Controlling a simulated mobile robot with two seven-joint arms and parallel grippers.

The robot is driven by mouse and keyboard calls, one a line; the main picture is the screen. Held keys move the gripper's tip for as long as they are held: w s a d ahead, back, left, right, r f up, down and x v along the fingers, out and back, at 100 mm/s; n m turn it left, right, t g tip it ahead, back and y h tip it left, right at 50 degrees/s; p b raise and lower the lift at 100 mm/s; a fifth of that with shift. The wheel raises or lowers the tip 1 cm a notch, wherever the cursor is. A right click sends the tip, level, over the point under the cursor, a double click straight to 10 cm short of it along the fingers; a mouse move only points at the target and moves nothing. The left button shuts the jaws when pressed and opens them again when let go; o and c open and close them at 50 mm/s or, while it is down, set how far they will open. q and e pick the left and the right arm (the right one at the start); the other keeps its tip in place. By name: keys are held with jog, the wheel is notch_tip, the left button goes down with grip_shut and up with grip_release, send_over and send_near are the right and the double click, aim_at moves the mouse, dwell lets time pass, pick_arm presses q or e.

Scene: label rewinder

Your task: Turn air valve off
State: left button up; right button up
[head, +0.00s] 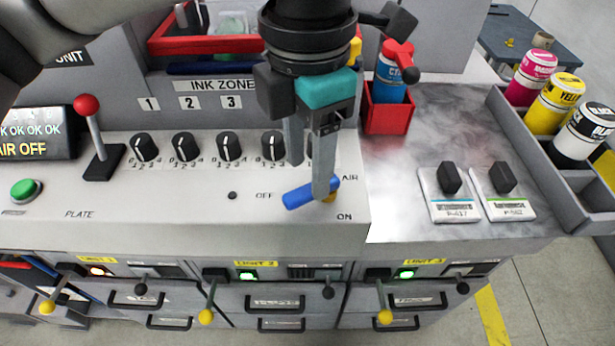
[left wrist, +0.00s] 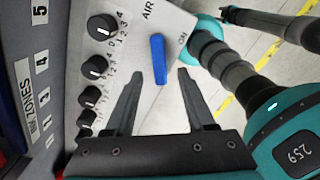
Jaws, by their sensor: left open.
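The blue air valve handle (head: 303,198) sits on the sloped white panel, between the OFF label (head: 264,195) and the AIR and ON labels. Its long free end points left toward OFF. A small brass-coloured part shows beside its right end. My left gripper (head: 311,178) points down at the handle, fingers apart, one fingertip overlapping the handle in the head view. In the left wrist view the handle (left wrist: 159,60) shows between and just beyond the two fingertips (left wrist: 160,74). I cannot tell whether a finger touches it. My right gripper is not clearly seen.
The display (head: 35,137) reads AIR OFF. Black knobs (head: 228,147) line the panel left of the valve. A red-ball lever (head: 92,125) stands farther left. A red holder (head: 388,112) with a blue bottle stands behind right.

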aim_at(307, 188)
pick_arm(q)
jog(key=shift+f, duration=1.65)
grip_shut()
